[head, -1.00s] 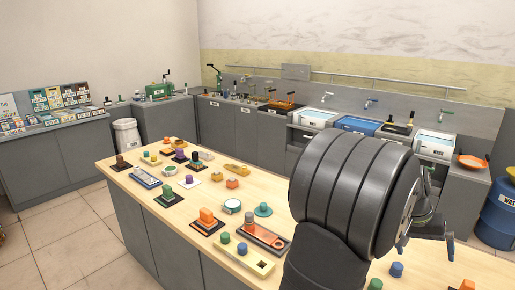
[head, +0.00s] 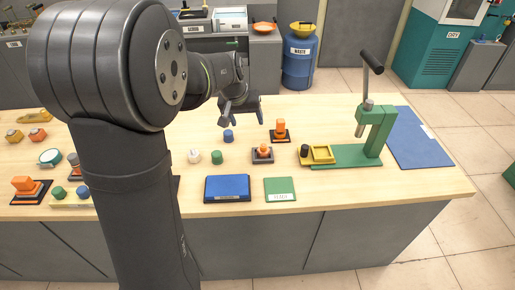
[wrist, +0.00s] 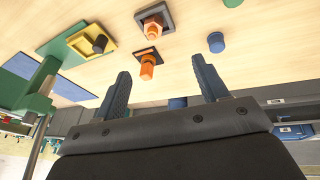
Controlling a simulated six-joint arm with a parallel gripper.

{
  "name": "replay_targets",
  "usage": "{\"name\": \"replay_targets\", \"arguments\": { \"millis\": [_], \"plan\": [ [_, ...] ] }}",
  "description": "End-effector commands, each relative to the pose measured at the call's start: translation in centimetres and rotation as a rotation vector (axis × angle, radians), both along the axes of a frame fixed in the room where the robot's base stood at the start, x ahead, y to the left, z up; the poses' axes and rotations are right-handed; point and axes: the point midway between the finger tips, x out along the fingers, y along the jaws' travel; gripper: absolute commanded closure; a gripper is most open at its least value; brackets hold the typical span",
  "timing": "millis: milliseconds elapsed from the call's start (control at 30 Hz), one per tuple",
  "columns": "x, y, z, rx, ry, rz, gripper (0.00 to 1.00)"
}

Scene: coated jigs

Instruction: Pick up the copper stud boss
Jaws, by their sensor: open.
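Two orange-copper pieces stand near each other on the bench; I cannot tell for certain which is the copper stud boss. The front one (head: 263,150) is a low piece with a narrower top on a dark square base; it also shows in the wrist view (wrist: 153,25). The rear one (head: 280,126) is a taller block on a black base, and in the wrist view (wrist: 148,66) it appears between my fingers' lines of sight. My gripper (head: 240,117) is open and empty, above the bench behind and left of both pieces. Its two fingers show in the wrist view (wrist: 162,70).
A blue cylinder (head: 228,136), a green one (head: 217,157) and a white round piece (head: 194,156) stand to the left. A green lever press (head: 372,135) with a yellow tray (head: 320,154) is at right. Blue (head: 228,187) and green (head: 280,188) pads lie in front.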

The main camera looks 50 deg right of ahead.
Motion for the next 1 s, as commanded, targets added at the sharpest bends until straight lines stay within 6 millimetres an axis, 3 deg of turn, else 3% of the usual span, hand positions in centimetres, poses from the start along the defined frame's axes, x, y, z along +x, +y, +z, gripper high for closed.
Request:
{"name": "replay_targets", "arguments": {
  "millis": [100, 233, 800, 1000],
  "plan": [
    [-2.0, -0.8, -1.4, 0.008, -0.118, -0.106, 0.33],
    [-2.6, -1.4, -2.3, 0.008, -0.177, -0.161, 0.33],
    [-1.0, -4.9, -11.6, 0.008, -0.178, -0.162, 0.33],
    [-0.7, -5.5, -13.1, 0.007, -0.179, -0.161, 0.33]
  ]
}}
